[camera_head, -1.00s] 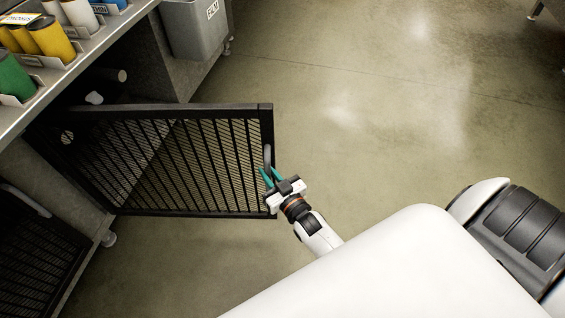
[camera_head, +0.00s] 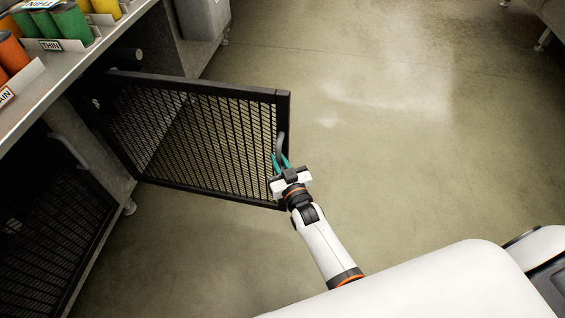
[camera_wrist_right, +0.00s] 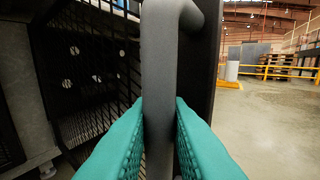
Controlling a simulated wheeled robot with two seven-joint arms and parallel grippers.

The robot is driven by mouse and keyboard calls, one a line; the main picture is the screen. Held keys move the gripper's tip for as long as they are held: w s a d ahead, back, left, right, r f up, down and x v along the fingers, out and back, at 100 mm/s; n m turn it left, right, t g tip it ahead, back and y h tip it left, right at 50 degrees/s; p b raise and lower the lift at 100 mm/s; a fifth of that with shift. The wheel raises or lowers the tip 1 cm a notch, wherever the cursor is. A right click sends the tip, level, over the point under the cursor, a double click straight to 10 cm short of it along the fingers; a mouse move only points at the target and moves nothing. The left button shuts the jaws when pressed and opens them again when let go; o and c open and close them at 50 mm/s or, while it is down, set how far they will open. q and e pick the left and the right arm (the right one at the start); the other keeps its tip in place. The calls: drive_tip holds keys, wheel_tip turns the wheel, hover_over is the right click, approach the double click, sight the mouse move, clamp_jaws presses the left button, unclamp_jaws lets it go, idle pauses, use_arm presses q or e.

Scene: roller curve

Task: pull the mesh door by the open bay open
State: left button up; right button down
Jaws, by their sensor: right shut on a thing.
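The black mesh door (camera_head: 195,135) stands swung out from the bench front, well away from the bay (camera_head: 125,65) behind it. Its grey bar handle (camera_head: 279,146) is on the free edge at the right. My right gripper (camera_head: 281,162) is on this handle. In the right wrist view the two teal fingers (camera_wrist_right: 160,125) are shut on the handle (camera_wrist_right: 159,70), one on each side, and the mesh door (camera_wrist_right: 85,65) shows behind at the left. My left gripper is not in view.
A second mesh door (camera_head: 55,225) with its own handle (camera_head: 70,152) is at the lower left, along the bench. The bench top (camera_head: 75,65) carries green, orange and yellow rolls. A grey bin (camera_head: 203,18) stands at the back. The floor (camera_head: 420,160) at the right is clear.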

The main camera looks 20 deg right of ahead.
drive_tip(key=shift+w+a+r, duration=0.1)
drive_tip(key=shift+a+r, duration=0.05)
drive_tip(key=shift+a, duration=0.05)
drive_tip(key=c, duration=1.4)
unclamp_jaws()
drive_tip(key=shift+a, duration=0.1)
drive_tip(key=shift+c, duration=0.2)
